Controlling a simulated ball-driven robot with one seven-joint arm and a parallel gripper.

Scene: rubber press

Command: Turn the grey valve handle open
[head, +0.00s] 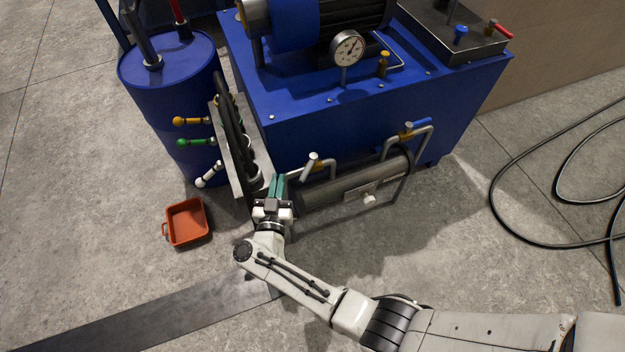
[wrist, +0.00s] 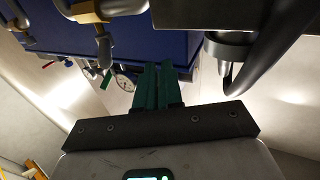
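The grey valve handle (head: 309,168) is a short light-grey lever beside a brass fitting on a bent pipe, low at the front of the blue press tank. It slants up, its rounded end on top. In the wrist view a grey lever (wrist: 103,48) hangs from a brass fitting at the upper left, apart from my fingers. My gripper (head: 277,183) is just left of the handle in the head view, not touching it as far as I can see. Its green fingers (wrist: 157,84) lie close together with nothing visible between them.
A dark cylinder (head: 352,183) lies right of my gripper. A hose rack (head: 236,150) with orange, green and white levers stands left. A blue-handled valve (head: 418,123) is farther right. An orange tray (head: 187,222) and a blue drum (head: 172,80) are left. Open floor lies in front.

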